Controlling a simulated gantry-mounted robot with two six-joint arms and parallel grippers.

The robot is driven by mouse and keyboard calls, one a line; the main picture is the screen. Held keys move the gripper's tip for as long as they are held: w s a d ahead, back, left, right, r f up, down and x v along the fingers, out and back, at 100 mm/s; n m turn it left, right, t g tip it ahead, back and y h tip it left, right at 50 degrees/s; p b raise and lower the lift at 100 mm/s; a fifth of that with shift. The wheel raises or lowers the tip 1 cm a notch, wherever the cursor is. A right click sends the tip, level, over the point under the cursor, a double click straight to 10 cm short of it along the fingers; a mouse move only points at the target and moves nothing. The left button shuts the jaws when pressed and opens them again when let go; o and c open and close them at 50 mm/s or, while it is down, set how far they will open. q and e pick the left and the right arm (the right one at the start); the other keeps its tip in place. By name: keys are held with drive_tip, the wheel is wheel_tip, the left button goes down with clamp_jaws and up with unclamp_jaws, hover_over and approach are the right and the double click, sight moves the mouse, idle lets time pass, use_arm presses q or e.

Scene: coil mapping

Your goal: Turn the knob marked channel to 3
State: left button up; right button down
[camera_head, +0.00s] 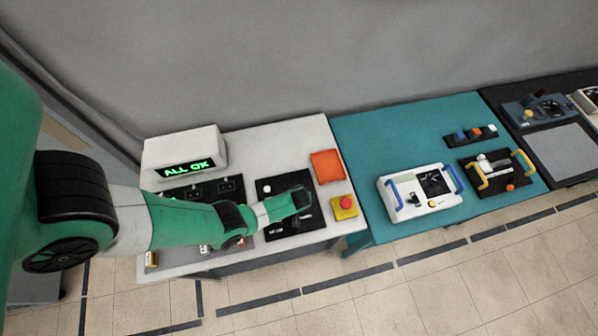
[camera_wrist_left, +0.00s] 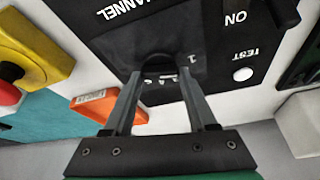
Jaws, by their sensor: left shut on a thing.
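The black panel (camera_head: 280,230) lies on the white table, partly covered by my left arm in the head view. In the left wrist view the panel (camera_wrist_left: 215,75) carries the upside-down words CHANNEL, ON and TEST. The dark channel knob (camera_wrist_left: 158,62) sits between the two fingertips of my left gripper (camera_wrist_left: 160,80), which is shut on it. A mark 1 shows beside the knob, and other white marks are partly hidden. Which number the knob points to cannot be told. In the head view my left gripper (camera_head: 303,200) is over the panel's right side. My right gripper is not in view.
An orange block (camera_head: 327,166) and a yellow box with a red button (camera_head: 344,207) stand right of the panel. A white display (camera_head: 185,154) reads ALL OK. A teal table (camera_head: 375,145) with other devices adjoins on the right.

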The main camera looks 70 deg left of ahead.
use_arm(q)
drive_tip(key=shift+c, duration=0.4)
drive_tip(key=shift+m, duration=0.4)
drive_tip(key=m+t, duration=0.1)
drive_tip(key=m, duration=0.1)
drive_tip(key=shift+s+m+h+p, duration=0.1)
drive_tip(key=shift+m+h+p, duration=0.2)
drive_tip(key=shift+p, duration=0.1)
drive_tip(key=m+t+h, duration=0.1)
drive_tip(key=m, duration=0.2)
drive_tip(key=shift+s+a+m, duration=0.1)
drive_tip(key=shift+a+m, duration=0.05)
drive_tip(key=shift+m, duration=0.15)
drive_tip(key=shift+f+m+t+h, duration=0.1)
drive_tip(key=shift+m+t+h, duration=0.3)
drive_tip(key=shift+m, duration=0.8)
drive_tip(key=shift+m+h, duration=0.4)
drive_tip(key=shift+m, duration=0.8)
